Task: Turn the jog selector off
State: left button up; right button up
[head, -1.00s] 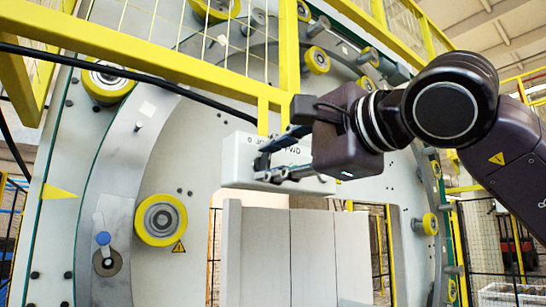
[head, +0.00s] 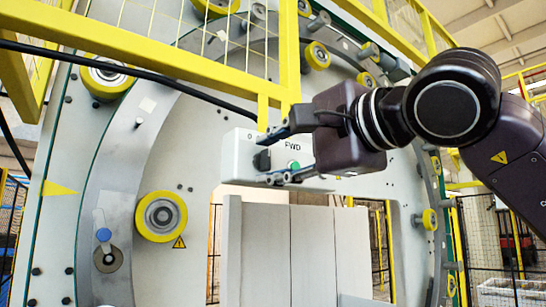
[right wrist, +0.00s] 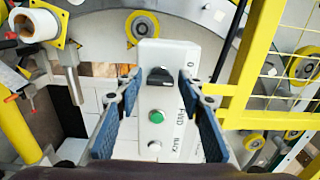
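A pale control box (head: 236,160) is fixed to the ring machine, lettered 0 and FWD in the head view. The jog selector, a black knob (right wrist: 160,77), sits near the box's top end in the right wrist view; it also shows in the head view (head: 262,161). Its bar lies across the box in the wrist view. My right gripper (head: 268,159) is open, one finger above and one below the knob in the head view. In the wrist view its blue-padded fingers stand left and right of the knob with gaps. My left gripper is not in view.
A yellow guard frame (head: 180,68) runs just above the box. Grey panels (head: 270,250) stand below.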

jog(key=shift+o, duration=0.4)
jog(key=shift+s, duration=0.1)
jog(key=v, duration=1.2)
